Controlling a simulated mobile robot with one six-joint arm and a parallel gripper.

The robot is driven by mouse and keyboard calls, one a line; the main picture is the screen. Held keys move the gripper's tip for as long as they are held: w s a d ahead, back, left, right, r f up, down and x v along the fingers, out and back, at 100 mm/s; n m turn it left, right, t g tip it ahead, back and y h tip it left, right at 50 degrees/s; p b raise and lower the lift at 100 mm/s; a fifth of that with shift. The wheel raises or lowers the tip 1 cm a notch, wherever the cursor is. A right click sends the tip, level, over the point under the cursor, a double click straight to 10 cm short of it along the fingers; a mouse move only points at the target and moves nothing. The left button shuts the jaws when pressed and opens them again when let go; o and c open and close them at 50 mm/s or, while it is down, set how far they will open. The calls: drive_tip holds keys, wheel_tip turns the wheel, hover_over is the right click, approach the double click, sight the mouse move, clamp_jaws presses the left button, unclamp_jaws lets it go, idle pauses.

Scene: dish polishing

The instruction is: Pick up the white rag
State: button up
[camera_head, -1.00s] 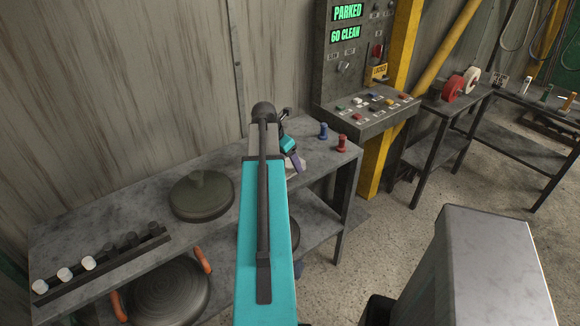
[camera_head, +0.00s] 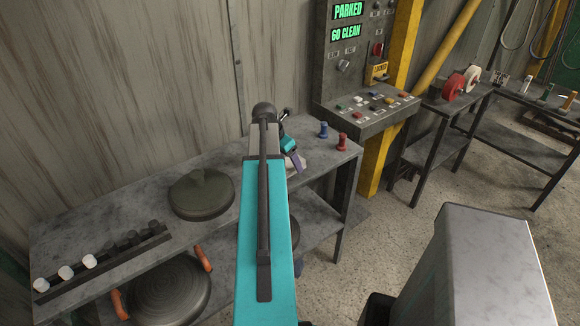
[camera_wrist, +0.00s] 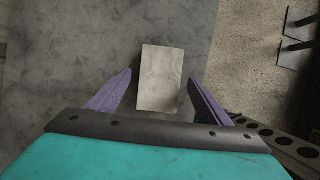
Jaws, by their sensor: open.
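The white rag (camera_wrist: 160,75) is an off-white, flat-looking rectangle on the grey table in the wrist view. It lies between and slightly beyond the two purple fingers of my gripper (camera_wrist: 157,92). The fingers stand apart, with a gap on each side of the rag. In the head view a small pale part of the rag (camera_head: 299,164) shows on the table beside my gripper (camera_head: 294,162); my arm hides the rest. Whether the fingertips touch the table cannot be told.
The table (camera_head: 120,205) also holds a round dark lidded dish (camera_head: 202,196), a rack (camera_head: 110,263) with white and dark pegs, and blue (camera_head: 323,131) and red (camera_head: 342,142) pegs. A control panel (camera_head: 366,110) stands behind. The table's edge is right of the rag in the wrist view.

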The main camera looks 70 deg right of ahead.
sight(288, 163)
drive_tip(key=shift+f, duration=0.2)
idle(0.4)
drive_tip(key=shift+c, duration=0.5)
drive_tip(key=c, duration=1.3)
drive_tip(key=shift+r, duration=0.15)
drive_tip(key=shift+r+b, duration=0.8)
drive_tip(key=shift+r, duration=1)
drive_tip(key=w+a+b, duration=0.1)
drive_tip(key=a, duration=0.4)
drive_tip(key=w+a+r+b, duration=0.1)
drive_tip(key=a, duration=0.4)
drive_tip(key=w+a+b, duration=0.1)
drive_tip(key=w+a, duration=0.1)
drive_tip(key=a, duration=0.3)
drive_tip(key=shift+a+r, duration=0.2)
drive_tip(key=shift+r, duration=0.15)
